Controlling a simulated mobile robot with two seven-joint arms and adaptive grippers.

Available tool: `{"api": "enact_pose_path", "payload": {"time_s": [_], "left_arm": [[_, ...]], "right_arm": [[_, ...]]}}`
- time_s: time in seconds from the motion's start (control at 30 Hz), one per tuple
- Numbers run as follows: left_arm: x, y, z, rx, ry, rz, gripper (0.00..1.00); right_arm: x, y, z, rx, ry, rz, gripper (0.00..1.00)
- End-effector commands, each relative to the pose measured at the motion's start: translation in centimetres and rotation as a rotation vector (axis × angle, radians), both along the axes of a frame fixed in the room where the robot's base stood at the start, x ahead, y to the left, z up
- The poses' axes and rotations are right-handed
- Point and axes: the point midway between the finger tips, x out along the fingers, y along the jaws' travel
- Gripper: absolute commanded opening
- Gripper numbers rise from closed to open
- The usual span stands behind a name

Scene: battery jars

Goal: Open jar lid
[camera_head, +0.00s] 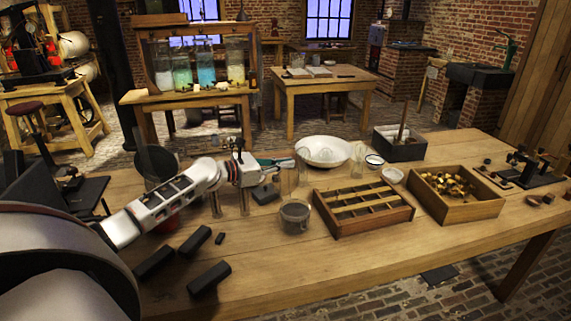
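My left gripper (280,164) reaches in from the left over the wooden table (340,265). Its fingers point right, above a clear glass vessel (288,182); whether they touch anything is too small to tell. A squat glass jar (295,217) with greyish contents stands in front of the gripper, apart from it. Tall clear glass cylinders (215,204) stand beneath my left wrist. No lid can be made out clearly on these vessels. My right gripper is not in view.
A wooden compartment tray (363,228) and a wooden box of brass pieces (478,211) stand to the right. A white bowl (323,151) is behind the gripper. Several dark blocks (209,279) lie at the front left. The table's front middle is clear.

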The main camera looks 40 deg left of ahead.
Motion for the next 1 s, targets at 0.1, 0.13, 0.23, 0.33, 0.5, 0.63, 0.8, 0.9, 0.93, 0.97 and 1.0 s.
{"api": "enact_pose_path", "payload": {"time_s": [0.1, 0.13, 0.23, 0.33, 0.5, 0.63, 0.8, 0.9, 0.93, 0.97, 1.0], "left_arm": [[-0.2, 0.0, -0.9, 0.008, 0.012, -0.002, 0.21], [-0.2, 0.0, -0.9, 0.008, 0.012, -0.002, 0.21], [-0.2, 0.0, -0.7, 0.006, 0.011, -0.002, 0.21], [-0.1, 0.0, -0.7, 0.005, 0.009, -0.002, 0.21], [-0.5, 0.2, -0.8, 0.007, 0.013, -0.002, 0.21], [-1.3, 0.5, -0.8, 0.008, 0.014, -0.001, 0.21], [-2.2, 1.0, -0.6, 0.007, 0.013, -0.002, 0.21], [-2.8, 1.2, -0.4, 0.008, 0.012, -0.002, 0.21], [-2.9, 1.3, -0.4, 0.008, 0.013, -0.002, 0.21], [-3.1, 1.3, -0.4, 0.008, 0.013, -0.002, 0.21], [-3.3, 1.5, -0.3, 0.007, 0.011, -0.002, 0.21]], "right_arm": [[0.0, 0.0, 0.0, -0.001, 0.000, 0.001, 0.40], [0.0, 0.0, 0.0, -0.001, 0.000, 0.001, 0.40], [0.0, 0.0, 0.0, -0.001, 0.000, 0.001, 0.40], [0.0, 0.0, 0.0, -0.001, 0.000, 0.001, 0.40], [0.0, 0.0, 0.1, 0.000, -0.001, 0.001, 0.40], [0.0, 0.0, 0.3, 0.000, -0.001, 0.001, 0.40], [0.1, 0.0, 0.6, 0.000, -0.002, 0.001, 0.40], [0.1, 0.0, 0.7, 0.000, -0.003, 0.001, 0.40], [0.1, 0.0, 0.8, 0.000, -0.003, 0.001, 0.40], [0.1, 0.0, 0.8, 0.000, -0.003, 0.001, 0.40], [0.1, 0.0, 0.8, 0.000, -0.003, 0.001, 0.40]]}}
